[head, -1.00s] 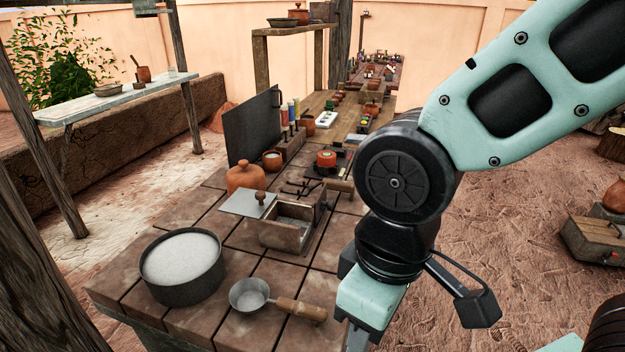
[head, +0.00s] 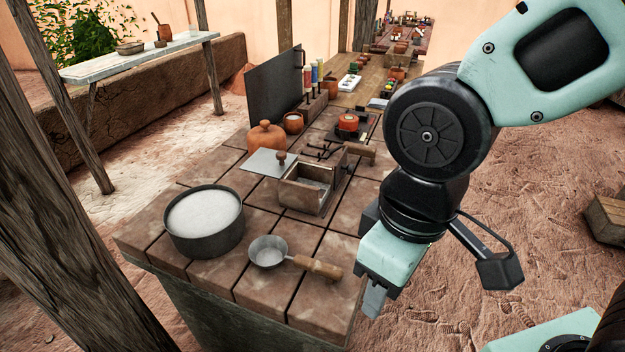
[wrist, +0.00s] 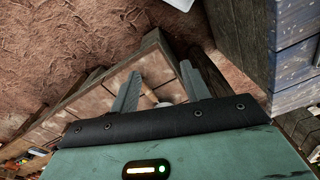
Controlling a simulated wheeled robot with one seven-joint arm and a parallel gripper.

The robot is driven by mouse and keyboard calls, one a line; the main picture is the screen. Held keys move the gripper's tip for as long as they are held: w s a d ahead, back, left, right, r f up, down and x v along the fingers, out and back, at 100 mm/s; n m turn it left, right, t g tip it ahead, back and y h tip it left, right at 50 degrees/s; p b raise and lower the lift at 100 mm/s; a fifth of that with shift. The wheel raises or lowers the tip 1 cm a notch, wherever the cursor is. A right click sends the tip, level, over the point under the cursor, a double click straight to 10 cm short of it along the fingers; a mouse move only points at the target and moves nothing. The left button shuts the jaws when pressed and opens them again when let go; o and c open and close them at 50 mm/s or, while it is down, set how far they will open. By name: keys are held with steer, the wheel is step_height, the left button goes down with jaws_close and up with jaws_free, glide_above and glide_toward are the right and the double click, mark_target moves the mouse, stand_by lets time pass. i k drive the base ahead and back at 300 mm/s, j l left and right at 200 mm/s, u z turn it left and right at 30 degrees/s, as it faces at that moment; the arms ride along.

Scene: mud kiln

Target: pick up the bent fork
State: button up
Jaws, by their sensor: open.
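I cannot make out a bent fork in either view. Some thin dark metal pieces (head: 322,152) lie by the open wooden box on the tiled counter (head: 325,262), but they are too small to identify. My gripper (head: 374,300) hangs at the counter's right front edge, to the right of the ladle's wooden handle. In the wrist view my gripper (wrist: 166,92) has its two fingers apart, with nothing seen between them but tiles and a small pale shape behind.
A pot of white grains (head: 204,212), a ladle (head: 268,251) and an open wooden box (head: 308,192) stand near the front. A lidded clay jar (head: 266,137) and dark upright panel (head: 275,88) are behind. Open ground lies right of the counter.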

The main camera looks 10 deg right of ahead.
mark_target(353, 147)
steer(key=i+l, duration=0.3)
steer(key=l, duration=0.15)
steer(key=i+l, duration=0.65)
steer(key=l, duration=0.2)
steer(key=i+l+u, duration=0.3)
steer(key=l+u, duration=0.35)
steer(key=i+l+u, duration=0.3)
steer(key=l, duration=0.2)
steer(key=k+u, duration=0.1)
steer(key=u, duration=0.25)
